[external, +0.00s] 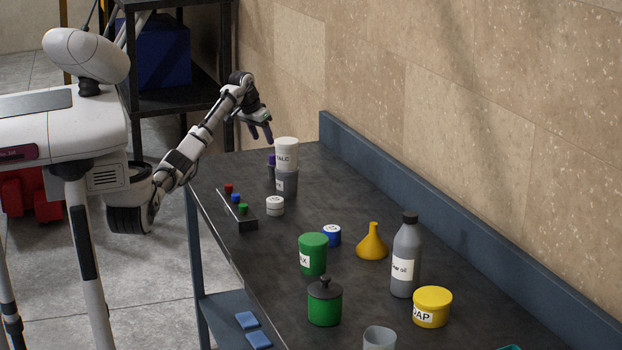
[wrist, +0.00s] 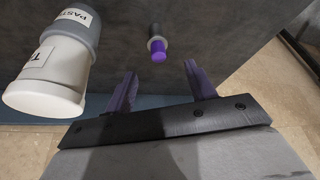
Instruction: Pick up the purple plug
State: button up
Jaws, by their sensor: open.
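The purple plug (wrist: 159,56) shows in the wrist view as a purple end on a short dark cylinder (wrist: 155,42), standing on the dark bench. In the external view the plug (external: 271,160) is partly hidden behind the white and grey jars. My gripper (wrist: 161,80) is open, with its two purple fingers apart and nothing between them. In the wrist view the plug appears beyond the fingertips, roughly between them. In the external view my gripper (external: 261,133) hangs above the far end of the bench, over the plug and apart from it.
A white talc jar (external: 286,153) stands on a grey jar (external: 287,183) close to the plug; both show left of the fingers in the wrist view (wrist: 48,75). A rack with small coloured plugs (external: 238,214) and a white pot (external: 275,206) stand nearer. A blue ledge (external: 345,140) edges the bench.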

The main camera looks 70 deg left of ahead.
aim_at(272, 164)
jog(key=p+x, duration=0.1)
jog(key=x, duration=0.6)
jog(key=shift+w+f+p, duration=0.1)
jog(key=shift+f+p, duration=0.15)
jog(key=shift+p, duration=0.1)
jog(key=shift+d+p+x, duration=0.15)
jog(key=shift+p+x, duration=0.4)
jog(key=shift+x, duration=0.75)
jog(key=shift+d+p+x, duration=0.15)
jog(key=shift+p+x, duration=0.4)
jog(key=shift+x, duration=0.7)
jog(key=c, duration=1)
